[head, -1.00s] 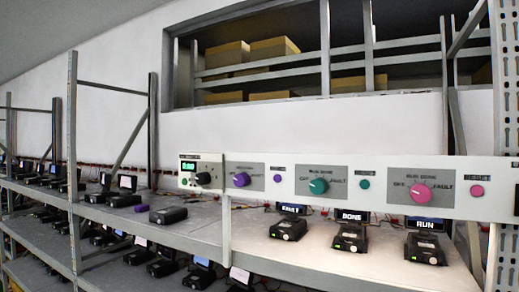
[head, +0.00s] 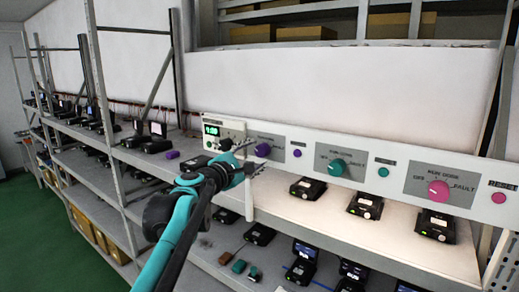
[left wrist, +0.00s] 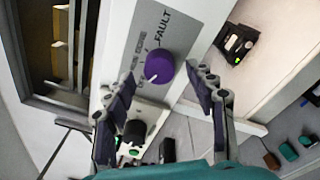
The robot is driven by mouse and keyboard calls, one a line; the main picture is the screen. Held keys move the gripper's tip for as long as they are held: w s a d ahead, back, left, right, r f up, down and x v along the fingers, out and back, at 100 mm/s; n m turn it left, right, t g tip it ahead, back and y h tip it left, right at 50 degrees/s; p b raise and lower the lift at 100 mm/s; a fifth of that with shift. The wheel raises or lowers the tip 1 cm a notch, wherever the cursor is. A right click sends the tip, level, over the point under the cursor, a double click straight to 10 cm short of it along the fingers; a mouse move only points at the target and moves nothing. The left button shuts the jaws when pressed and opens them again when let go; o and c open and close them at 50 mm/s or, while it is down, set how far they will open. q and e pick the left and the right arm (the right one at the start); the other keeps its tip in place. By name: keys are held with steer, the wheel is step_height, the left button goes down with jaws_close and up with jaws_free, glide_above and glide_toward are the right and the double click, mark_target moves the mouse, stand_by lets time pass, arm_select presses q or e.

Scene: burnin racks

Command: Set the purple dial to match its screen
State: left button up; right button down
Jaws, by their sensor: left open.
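The purple dial (head: 263,149) is on the white panel, left of the teal and pink dials. In the left wrist view the purple dial (left wrist: 159,66) shows between my open fingers, with no clear contact. Its white pointer mark aims down-left in that view, away from the word FAULT on the grey plate (left wrist: 152,32). My left gripper (head: 254,157) is open in front of the panel at the dial; its fingertips (left wrist: 160,78) are on either side of it in the wrist view. The dial's screen cannot be read now; a black device (left wrist: 235,45) stands on the shelf below. My right gripper is not visible.
The panel also carries a teal dial (head: 337,167), a pink dial (head: 438,190) and small round buttons, including a purple one (head: 297,153). A black knob (left wrist: 134,132) is near my left finger. Black devices stand on the shelf (head: 275,187) below.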

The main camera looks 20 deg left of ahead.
arm_select(q)
steer(key=x, duration=0.2)
steer(key=shift+w+d, duration=0.1)
steer(key=shift+w, duration=0.2)
steer(key=shift+s, duration=0.1)
steer(key=c, duration=1.2)
steer(key=shift+o, duration=0.2)
steer(key=shift+m, duration=0.4)
steer(key=m, duration=0.4)
steer(key=shift+f+m+b, duration=0.1)
steer(key=shift+m+b, duration=0.3)
steer(key=m, duration=0.6)
steer(key=shift+h+b, duration=0.4)
steer(key=shift+m, duration=0.5)
